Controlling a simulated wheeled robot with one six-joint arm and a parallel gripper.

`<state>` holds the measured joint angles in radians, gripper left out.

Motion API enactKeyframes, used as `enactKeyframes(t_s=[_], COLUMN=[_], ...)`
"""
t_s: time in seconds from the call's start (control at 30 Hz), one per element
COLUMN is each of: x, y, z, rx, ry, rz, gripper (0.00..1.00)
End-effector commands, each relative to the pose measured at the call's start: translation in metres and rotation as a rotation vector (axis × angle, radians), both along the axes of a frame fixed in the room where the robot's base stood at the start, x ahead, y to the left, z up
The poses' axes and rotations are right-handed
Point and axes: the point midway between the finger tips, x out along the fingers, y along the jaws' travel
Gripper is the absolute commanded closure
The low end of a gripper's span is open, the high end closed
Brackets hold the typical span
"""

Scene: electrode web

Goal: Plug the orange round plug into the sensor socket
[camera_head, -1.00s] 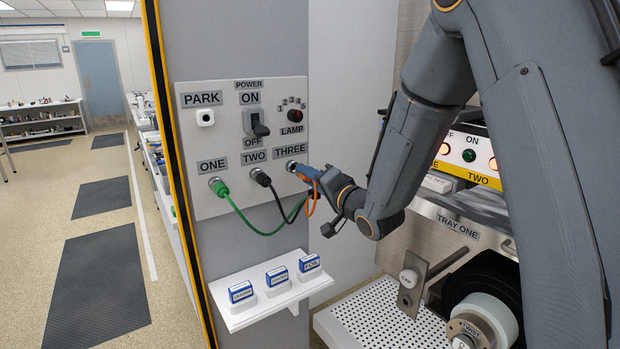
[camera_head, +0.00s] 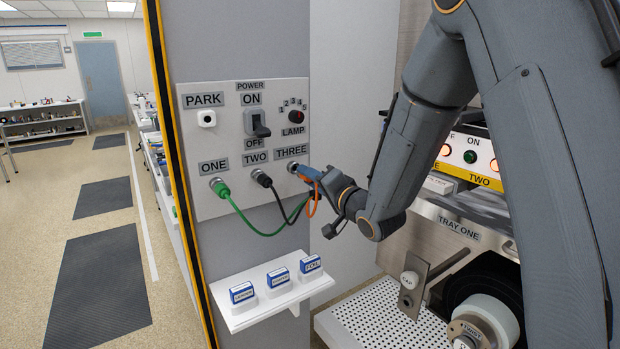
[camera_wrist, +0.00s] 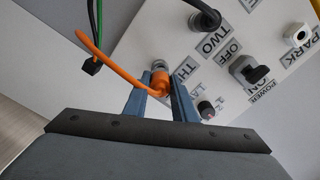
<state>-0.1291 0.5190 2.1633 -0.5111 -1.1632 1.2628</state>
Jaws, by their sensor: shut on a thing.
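The orange round plug (camera_wrist: 160,82) with its orange cable (camera_wrist: 105,62) sits between the two blue fingers of my gripper (camera_wrist: 160,100), which is shut on it. In the head view my gripper (camera_head: 311,173) is at the panel, in front of the socket labelled THREE (camera_head: 292,167). The plug's front end lines up with that metal socket and seems to touch it; I cannot tell how deep it sits. The orange cable (camera_head: 313,200) loops below the fingers. No label reading "sensor" is legible. The PARK socket (camera_head: 207,118) is empty at the panel's upper left.
A green plug (camera_head: 220,188) is in ONE and a black plug (camera_head: 262,178) in TWO; their cables hang below the panel. A power switch (camera_head: 257,124) and a lamp knob (camera_head: 296,116) are above. A white shelf (camera_head: 238,320) with blue-topped stamps juts out underneath.

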Motion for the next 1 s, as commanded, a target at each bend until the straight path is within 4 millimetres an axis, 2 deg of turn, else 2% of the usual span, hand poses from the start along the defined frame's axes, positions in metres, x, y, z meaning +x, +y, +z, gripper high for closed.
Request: enactKeyframes(t_s=[1.0], x=[0.0077], y=[0.0052], z=[-0.0002], rx=[0.0], ry=[0.0], rz=[0.0], gripper=[1.0])
